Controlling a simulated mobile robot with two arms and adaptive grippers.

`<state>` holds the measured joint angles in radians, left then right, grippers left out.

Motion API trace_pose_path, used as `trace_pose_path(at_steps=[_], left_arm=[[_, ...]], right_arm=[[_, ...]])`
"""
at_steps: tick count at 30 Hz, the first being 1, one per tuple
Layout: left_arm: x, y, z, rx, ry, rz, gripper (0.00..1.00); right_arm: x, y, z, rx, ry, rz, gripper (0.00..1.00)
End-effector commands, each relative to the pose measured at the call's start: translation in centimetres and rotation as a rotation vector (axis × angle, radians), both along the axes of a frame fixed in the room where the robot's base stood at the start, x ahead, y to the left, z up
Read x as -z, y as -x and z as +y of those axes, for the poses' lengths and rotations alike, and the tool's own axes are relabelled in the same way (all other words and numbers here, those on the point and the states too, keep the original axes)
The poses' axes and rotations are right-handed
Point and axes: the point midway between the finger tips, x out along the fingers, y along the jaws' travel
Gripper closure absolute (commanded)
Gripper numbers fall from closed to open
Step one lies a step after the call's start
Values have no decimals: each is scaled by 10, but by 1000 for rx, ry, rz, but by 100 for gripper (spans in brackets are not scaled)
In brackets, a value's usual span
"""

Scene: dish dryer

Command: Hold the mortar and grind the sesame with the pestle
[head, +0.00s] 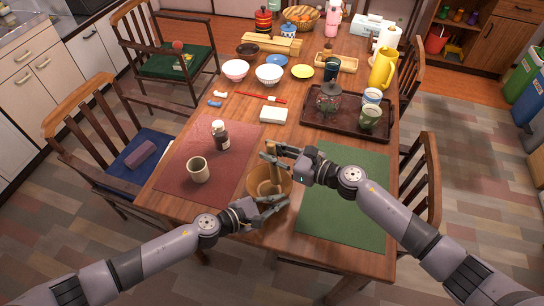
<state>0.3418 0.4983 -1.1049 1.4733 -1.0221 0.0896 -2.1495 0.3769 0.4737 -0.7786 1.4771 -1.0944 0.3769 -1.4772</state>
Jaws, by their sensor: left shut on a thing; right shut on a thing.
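The mortar (284,182), a brown bowl, stands near the table's front edge between the red and green placemats. My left gripper (272,204) is shut on the mortar's near rim. The wooden pestle (274,172) stands upright with its lower end inside the mortar. My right gripper (274,154) is shut on the pestle's upper part, above the bowl. The sesame cannot be made out inside the mortar.
A beige cup (198,170) and a dark bottle (220,136) stand on the red placemat (180,146). The green placemat (350,205) is partly bare under my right arm. Behind are a dark tray (345,124) with a jar and cups, and several bowls.

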Motion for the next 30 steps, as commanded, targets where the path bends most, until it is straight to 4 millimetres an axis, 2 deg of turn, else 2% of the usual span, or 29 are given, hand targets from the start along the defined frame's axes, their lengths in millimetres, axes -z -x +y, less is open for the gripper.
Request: trace_pose_path(at_steps=[15,20,30], left_arm=[[0,0,0,-1,0,-1,100],[0,0,0,-1,-1,0,100],[0,0,0,-1,-1,0,100]], right_arm=[[-54,-1,0,-1,1,-5,100],[-61,0,0,-1,-3,-2,100],[-61,0,0,0,-4,0,100]])
